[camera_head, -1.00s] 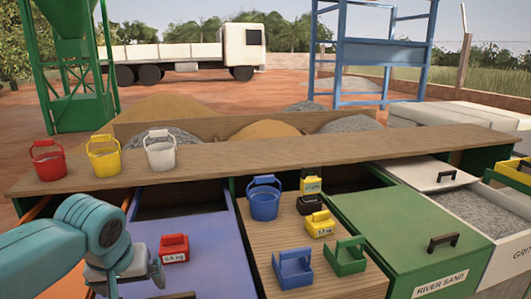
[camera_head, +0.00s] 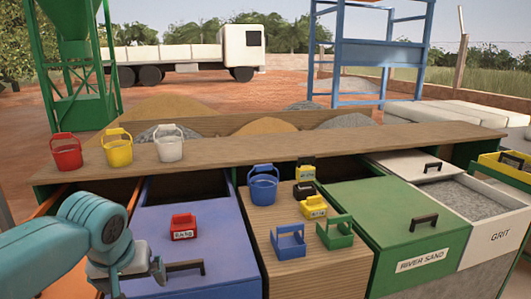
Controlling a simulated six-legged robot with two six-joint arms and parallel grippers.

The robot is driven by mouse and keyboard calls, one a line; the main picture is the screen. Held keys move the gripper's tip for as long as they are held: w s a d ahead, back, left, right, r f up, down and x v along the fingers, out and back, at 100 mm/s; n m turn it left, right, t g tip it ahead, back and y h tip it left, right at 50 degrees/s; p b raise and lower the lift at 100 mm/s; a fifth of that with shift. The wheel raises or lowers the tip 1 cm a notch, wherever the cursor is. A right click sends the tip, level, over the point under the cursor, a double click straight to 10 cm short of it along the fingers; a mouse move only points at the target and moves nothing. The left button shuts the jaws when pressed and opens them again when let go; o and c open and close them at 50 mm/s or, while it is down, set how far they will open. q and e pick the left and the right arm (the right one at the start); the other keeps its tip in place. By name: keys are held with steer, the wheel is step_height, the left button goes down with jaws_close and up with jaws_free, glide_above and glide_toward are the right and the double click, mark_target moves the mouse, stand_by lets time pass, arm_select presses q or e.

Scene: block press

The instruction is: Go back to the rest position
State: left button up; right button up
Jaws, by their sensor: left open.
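My left gripper (camera_head: 138,276) is at the lower left, in front of the blue-purple bin lid (camera_head: 210,240) and near its dark handle (camera_head: 185,267). It is open, and I see nothing held in it. My left arm comes in from the left edge. My right gripper is not in view. A red weight (camera_head: 183,227) sits on the purple lid, apart from the gripper. A blue bucket (camera_head: 263,184) stands on the wooden board (camera_head: 310,272) at the centre, with a yellow weight (camera_head: 313,207) and blue (camera_head: 288,243) and green (camera_head: 335,234) open scoops or trays.
Red (camera_head: 66,153), yellow (camera_head: 117,149) and white (camera_head: 169,145) buckets stand on the long wooden shelf (camera_head: 330,145). The green river sand lid (camera_head: 400,215) and the grit bin (camera_head: 475,198) are at the right. A black and yellow device (camera_head: 305,178) stands behind the yellow weight.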

arm_select(q)
steer(key=w+d+f+m+g+h, duration=0.1)
steer(key=d+f, duration=0.1)
steer(key=f, duration=0.4)
steer(key=d+f+h, duration=0.1)
steer(key=d+f, duration=0.2)
steer(key=f, duration=0.3)
steer(key=s+d+f+g+h, duration=0.1)
steer(key=s+d+f, duration=0.15)
steer(key=f, duration=0.45)
steer(key=s+d+f+m+h, duration=0.15)
steer(key=s+f, duration=0.25)
steer(key=f, duration=0.4)
steer(key=s+d+f+n+g, duration=0.1)
steer(key=s+d+f, duration=0.25)
steer(key=f, duration=0.35)
steer(key=s+d+f+g, duration=0.1)
steer(key=s+f, duration=0.3)
steer(key=s, duration=0.3)
steer(key=s+f, duration=0.5)
steer(key=s, duration=0.2)
step_height(320, 180, up, 14)
steer(key=p, duration=1.2)
steer(key=shift+w+f+h+p, duration=0.2)
steer(key=shift+w+h+p, duration=0.15)
steer(key=shift+w+p, duration=0.05)
